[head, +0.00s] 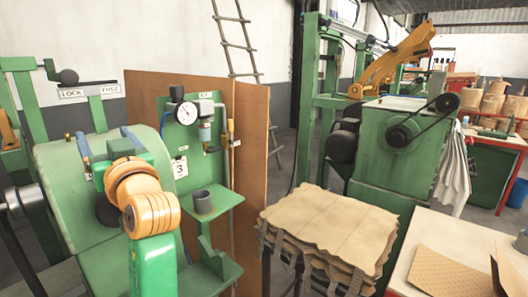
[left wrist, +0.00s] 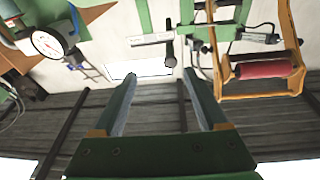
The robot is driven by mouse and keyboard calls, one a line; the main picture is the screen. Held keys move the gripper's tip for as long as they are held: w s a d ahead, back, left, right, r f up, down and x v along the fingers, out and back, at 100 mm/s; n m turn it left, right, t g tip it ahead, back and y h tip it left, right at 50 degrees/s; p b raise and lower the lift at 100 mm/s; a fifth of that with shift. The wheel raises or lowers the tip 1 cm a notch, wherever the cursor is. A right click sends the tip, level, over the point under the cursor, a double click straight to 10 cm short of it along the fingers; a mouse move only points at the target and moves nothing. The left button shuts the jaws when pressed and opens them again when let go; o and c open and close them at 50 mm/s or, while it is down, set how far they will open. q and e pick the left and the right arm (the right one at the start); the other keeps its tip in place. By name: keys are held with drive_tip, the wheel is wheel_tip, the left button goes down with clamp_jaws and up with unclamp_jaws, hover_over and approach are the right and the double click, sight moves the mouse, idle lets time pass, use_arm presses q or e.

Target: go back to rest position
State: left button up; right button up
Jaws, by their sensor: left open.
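My left gripper (head: 104,134) is raised in front of the large green drum (head: 58,160) of the machine at the left. Its two fingers stand well apart with nothing between them. In the left wrist view the open fingers (left wrist: 160,78) also show, with wall and machine frame beyond. The picture there is upside down, with the roof at the bottom.
A green panel with a pressure gauge (head: 186,113) and a shelf holding a grey cup (head: 202,201) stands close right of my left arm. Stacked brown sheets (head: 330,228) lie in the middle. A pale table (head: 440,235) stands at the right. A ladder (head: 237,45) leans behind.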

use_arm(q)
drive_tip(key=s+d+f+m+g+h, duration=0.1)
drive_tip(key=s+f+m+h, duration=0.15)
drive_tip(key=f, duration=0.85)
drive_tip(key=s+d+f+m+g+h, duration=0.15)
drive_tip(key=f+h, duration=0.25)
drive_tip(key=f, duration=0.8)
drive_tip(key=s+d+f+m+g+h, duration=0.1)
drive_tip(key=s+f+m+g+h, duration=0.15)
drive_tip(key=f, duration=0.85)
drive_tip(key=s+d+f+m+g+h, duration=0.2)
drive_tip(key=s+d+f+g+h, duration=0.15)
drive_tip(key=s+f, duration=0.5)
drive_tip(key=s+d+f+m+g+h, duration=0.2)
drive_tip(key=s+d+f+g, duration=0.3)
drive_tip(key=s, duration=0.7)
drive_tip(key=s+f, duration=0.2)
drive_tip(key=f, duration=0.7)
drive_tip(key=s+f, duration=0.2)
drive_tip(key=f, duration=0.7)
drive_tip(key=s+a+f, duration=0.2)
drive_tip(key=s+f, duration=0.8)
drive_tip(key=s, duration=0.1)
drive_tip(key=shift+s+a+f, duration=0.15)
drive_tip(key=shift+s+a, duration=0.05)
drive_tip(key=shift+s, duration=0.1)
